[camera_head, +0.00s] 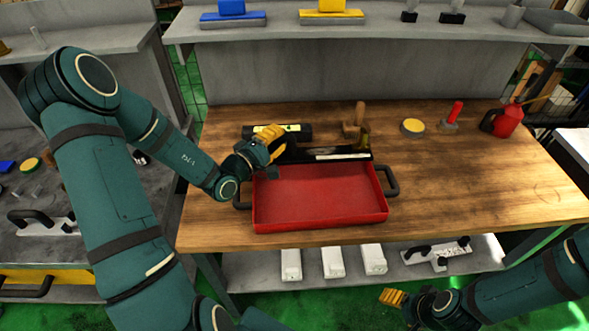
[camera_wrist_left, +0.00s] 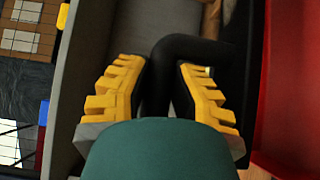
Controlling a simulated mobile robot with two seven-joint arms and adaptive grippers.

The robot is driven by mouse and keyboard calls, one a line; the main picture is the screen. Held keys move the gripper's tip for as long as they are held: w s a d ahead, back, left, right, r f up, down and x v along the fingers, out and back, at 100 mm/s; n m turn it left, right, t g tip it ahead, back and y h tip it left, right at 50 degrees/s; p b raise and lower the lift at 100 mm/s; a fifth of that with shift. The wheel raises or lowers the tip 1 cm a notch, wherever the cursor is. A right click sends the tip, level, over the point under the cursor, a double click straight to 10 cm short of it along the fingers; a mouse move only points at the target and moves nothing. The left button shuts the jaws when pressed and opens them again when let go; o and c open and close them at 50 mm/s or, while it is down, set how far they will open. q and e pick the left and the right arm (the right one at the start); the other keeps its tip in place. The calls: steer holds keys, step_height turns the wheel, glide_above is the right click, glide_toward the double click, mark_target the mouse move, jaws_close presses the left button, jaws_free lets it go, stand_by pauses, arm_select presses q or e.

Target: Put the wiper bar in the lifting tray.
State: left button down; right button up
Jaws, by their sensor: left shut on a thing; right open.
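The red lifting tray (camera_head: 320,219) with black side handles lies near the front of the wooden table, and its red shows at the right of the left wrist view (camera_wrist_left: 290,90). The long black wiper bar (camera_head: 335,156) with a pale strip lies along or just above the tray's back rim; I cannot tell if it touches. My left gripper (camera_head: 270,145) is at the bar's left end, its yellow fingers (camera_wrist_left: 163,90) shut around a curved black handle (camera_wrist_left: 180,48), seemingly the bar's. My right gripper (camera_head: 412,300) is open and empty, low in front of the table.
Behind the bar are a black cylinder (camera_head: 298,131) and a wooden-handled tool (camera_head: 354,125). A yellow-topped tin (camera_head: 412,126), a red-handled tool (camera_head: 452,116) and a red can (camera_head: 507,120) stand back right. The table's right side is clear. White blocks (camera_head: 332,263) lie on the lower shelf.

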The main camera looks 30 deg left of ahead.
mark_target(279, 160)
arm_select(q)
steer(key=shift+f+b, duration=0.55)
steer(key=shift+f, duration=3.25)
steer(key=shift+f+b, duration=0.3)
steer(key=shift+b, duration=0.05)
steer(key=shift+f, duration=0.2)
steer(key=c, duration=1)
jaws_free()
steer(key=shift+o, duration=0.3)
